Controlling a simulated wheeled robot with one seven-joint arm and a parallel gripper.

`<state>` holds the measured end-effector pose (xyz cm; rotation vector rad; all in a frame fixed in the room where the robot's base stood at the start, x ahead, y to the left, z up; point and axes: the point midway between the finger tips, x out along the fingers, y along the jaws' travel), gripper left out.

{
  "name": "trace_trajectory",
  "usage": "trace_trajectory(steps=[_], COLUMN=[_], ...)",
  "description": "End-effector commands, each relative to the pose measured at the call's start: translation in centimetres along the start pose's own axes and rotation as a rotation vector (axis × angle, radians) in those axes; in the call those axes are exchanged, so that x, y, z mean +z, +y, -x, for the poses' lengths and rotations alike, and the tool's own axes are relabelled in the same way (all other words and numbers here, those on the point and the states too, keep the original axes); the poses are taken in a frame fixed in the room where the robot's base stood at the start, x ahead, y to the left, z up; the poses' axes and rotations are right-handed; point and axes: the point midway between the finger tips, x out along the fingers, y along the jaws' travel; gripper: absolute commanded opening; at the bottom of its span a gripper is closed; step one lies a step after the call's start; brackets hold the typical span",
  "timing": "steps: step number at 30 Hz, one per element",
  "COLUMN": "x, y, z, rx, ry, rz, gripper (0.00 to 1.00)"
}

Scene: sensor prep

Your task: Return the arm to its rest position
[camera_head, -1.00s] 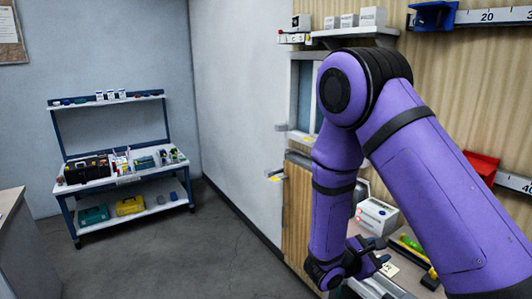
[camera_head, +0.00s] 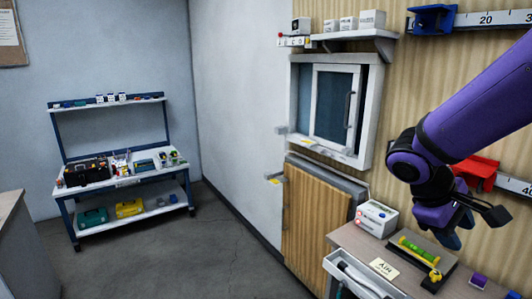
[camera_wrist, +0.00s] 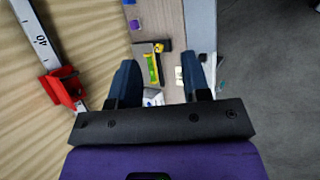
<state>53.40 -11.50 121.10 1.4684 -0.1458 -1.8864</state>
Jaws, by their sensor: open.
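My arm is purple and reaches in from the right edge of the head view. My gripper (camera_head: 455,228) hangs in the air over the right part of the bench (camera_head: 350,240), in front of the wood-panelled wall. In the wrist view its two dark blue fingers (camera_wrist: 158,80) stand wide apart with nothing between them. The bench top lies well below the fingers, and the gripper touches nothing that I can see.
On the bench are a white device (camera_head: 377,217), a green level on a dark plate (camera_head: 417,250), a card (camera_head: 384,268) and a purple block (camera_head: 478,280). A red wall holder (camera_head: 477,172) is close behind the gripper. A window (camera_head: 333,103) is to the left.

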Motion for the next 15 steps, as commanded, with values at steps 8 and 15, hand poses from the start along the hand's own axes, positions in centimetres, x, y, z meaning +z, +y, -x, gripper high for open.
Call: trace_trajectory(steps=[8,15], x=[4.5,7.8], y=[-0.7,-1.7], z=[3.3,6.4], rx=[-0.205,-0.357], ry=[0.205,0.408], rz=[-0.225,-0.400], gripper=[0.43,0.43])
